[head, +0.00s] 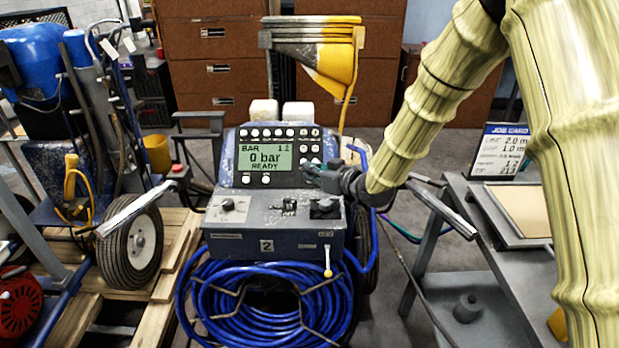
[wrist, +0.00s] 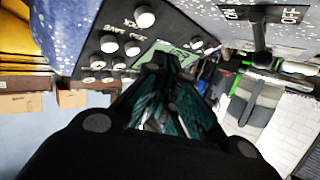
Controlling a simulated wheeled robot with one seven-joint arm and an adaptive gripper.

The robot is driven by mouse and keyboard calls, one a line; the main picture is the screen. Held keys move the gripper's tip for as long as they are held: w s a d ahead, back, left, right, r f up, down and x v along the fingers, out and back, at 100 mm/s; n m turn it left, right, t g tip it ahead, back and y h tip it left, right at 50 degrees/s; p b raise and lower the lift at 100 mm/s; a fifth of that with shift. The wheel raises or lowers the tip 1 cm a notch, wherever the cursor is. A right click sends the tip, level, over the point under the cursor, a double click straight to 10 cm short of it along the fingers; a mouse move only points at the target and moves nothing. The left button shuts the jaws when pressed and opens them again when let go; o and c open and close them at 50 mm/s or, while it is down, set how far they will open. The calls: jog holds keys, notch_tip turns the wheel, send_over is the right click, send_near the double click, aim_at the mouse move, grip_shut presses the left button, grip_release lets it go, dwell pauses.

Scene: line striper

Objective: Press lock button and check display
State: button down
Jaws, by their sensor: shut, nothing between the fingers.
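The striper's control panel (head: 232,178) faces me in the head view. Its green display (head: 265,158) reads "BAR", "1 2", "0 bar" and "READY". White round buttons (head: 254,133) run above the display, with more to its right and below. In the wrist view the display (wrist: 178,48) is partly hidden behind the fingers. A white button (wrist: 144,16) there sits beside lettering that looks like "LOCK", seen turned around. My gripper (head: 311,172) is shut and empty, at the panel's lower right. In the wrist view its fingertips (wrist: 166,62) overlap the display; I cannot tell whether they touch anything.
Below the panel a grey console (head: 225,218) carries a knob and levers, above a coiled blue hose (head: 265,300). A bench (head: 500,225) with a sign (head: 499,152) stands right. A wheeled machine (head: 135,245) on a wooden pallet stands left. Brown cabinets (head: 215,50) are behind.

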jog(key=shift+s+r+p, duration=0.45)
jog(key=shift+s+r, duration=0.4)
dwell(1.0)
